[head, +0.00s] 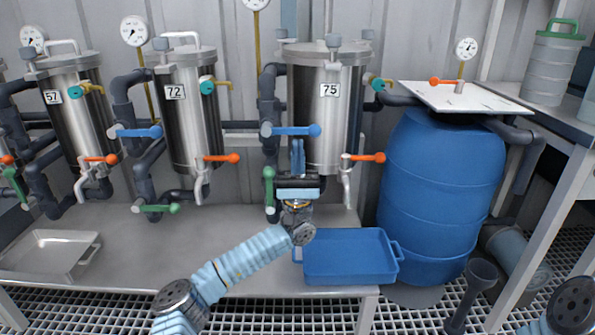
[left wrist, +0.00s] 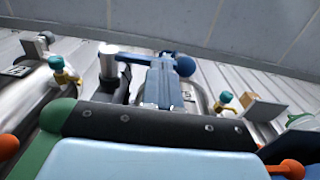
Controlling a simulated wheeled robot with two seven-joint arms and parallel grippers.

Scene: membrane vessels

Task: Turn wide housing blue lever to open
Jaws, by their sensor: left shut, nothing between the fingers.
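The wide steel housing (head: 318,105), labelled 75, stands at the back centre. Its blue lever (head: 290,130) lies level, its round knob to the right of the grey pivot. In the left wrist view the blue lever (left wrist: 143,57) runs from a metal pivot to a knob. My left gripper (head: 298,148) is shut and empty, with its blue fingers pointing up just below the lever near the knob. In the left wrist view its fingertips (left wrist: 163,68) overlap the lever; I cannot tell whether they touch. My right gripper is out of view.
Below lever height are an orange lever (head: 366,157) at right and a green lever (head: 269,185) at left. Narrower housing 72 (head: 190,130) stands left. A blue tray (head: 345,262) and blue barrel (head: 440,185) are at right. The bench (head: 130,260) has bare space at left.

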